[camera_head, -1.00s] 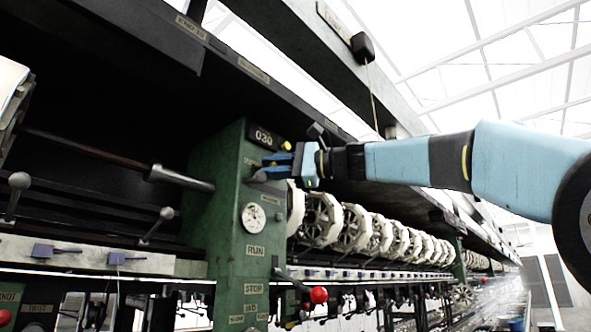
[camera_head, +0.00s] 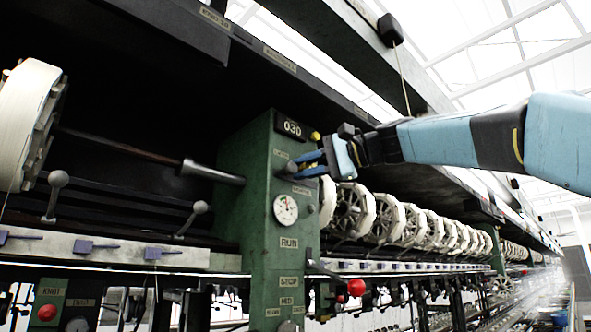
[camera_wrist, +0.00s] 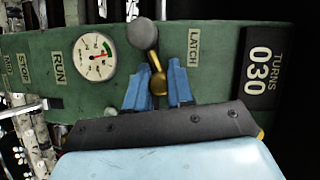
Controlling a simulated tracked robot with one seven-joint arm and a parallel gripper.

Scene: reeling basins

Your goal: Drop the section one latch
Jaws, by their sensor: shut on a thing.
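The section one latch is a small brass lever (camera_wrist: 155,66) on the green post, beside the LATCH label (camera_wrist: 193,47). In the wrist view it runs from a grey round knob (camera_wrist: 142,34) to a brass ball between my blue fingers. My gripper (camera_wrist: 159,86) is shut on the latch at its brass part. In the head view my gripper (camera_head: 305,165) reaches the green post (camera_head: 262,195) from the right, under the 030 counter (camera_head: 292,128). The latch is mostly hidden by the fingers there.
A white dial (camera_head: 286,209) and RUN and STOP labels are lower on the post. A red ball knob (camera_head: 356,287) sticks out below. White reels (camera_head: 355,210) line the right side, close under my arm. A rod with a grey handle (camera_head: 213,172) is left of the post.

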